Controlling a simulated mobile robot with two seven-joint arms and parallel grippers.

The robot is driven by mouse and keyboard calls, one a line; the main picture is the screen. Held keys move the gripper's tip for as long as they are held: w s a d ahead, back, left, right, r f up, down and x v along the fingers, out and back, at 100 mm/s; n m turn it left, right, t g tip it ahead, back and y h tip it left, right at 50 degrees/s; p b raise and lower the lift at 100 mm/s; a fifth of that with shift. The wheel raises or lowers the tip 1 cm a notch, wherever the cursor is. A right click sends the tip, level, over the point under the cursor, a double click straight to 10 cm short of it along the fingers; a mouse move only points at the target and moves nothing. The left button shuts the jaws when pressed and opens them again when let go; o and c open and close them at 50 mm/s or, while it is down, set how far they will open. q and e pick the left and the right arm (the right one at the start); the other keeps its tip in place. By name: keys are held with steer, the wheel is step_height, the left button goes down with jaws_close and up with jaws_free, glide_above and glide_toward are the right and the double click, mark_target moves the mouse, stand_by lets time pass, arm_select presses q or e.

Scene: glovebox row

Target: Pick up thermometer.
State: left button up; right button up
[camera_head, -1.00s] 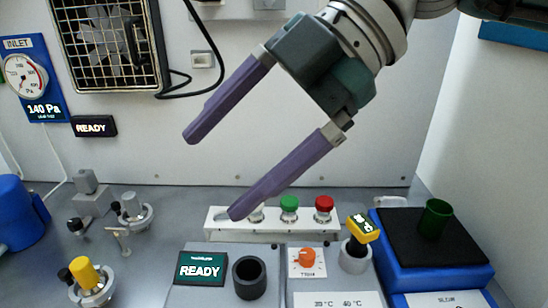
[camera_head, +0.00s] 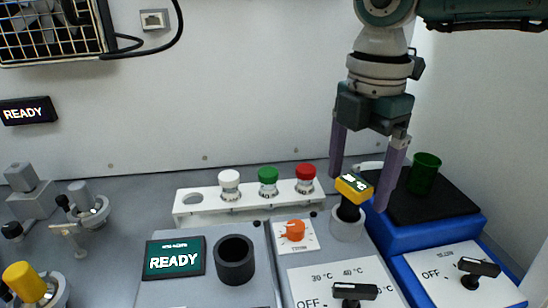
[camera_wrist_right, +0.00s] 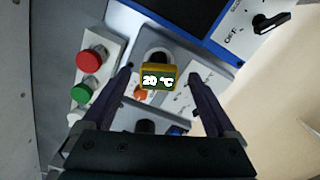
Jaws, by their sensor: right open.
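The thermometer (camera_head: 354,187) has a yellow head with a lit display and a dark lower part. It stands in a pale round holder (camera_head: 347,228) at the back right of the grey panel. My right gripper (camera_head: 358,192) points down with its two purple fingers apart, one on each side of the yellow head in the head view. In the right wrist view the thermometer (camera_wrist_right: 157,77) reads 20 °C and lies between the open fingers (camera_wrist_right: 161,73). Contact cannot be told. My left gripper is not in view.
A blue unit with a black top (camera_head: 440,207) and a green cup (camera_head: 424,173) stands close on the right. A black cup (camera_head: 234,260) and an orange knob (camera_head: 293,230) are to the left.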

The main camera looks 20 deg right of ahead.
steer(key=shift+w+a+f, duration=0.1)
steer(key=shift+f, duration=0.65)
jaws_close()
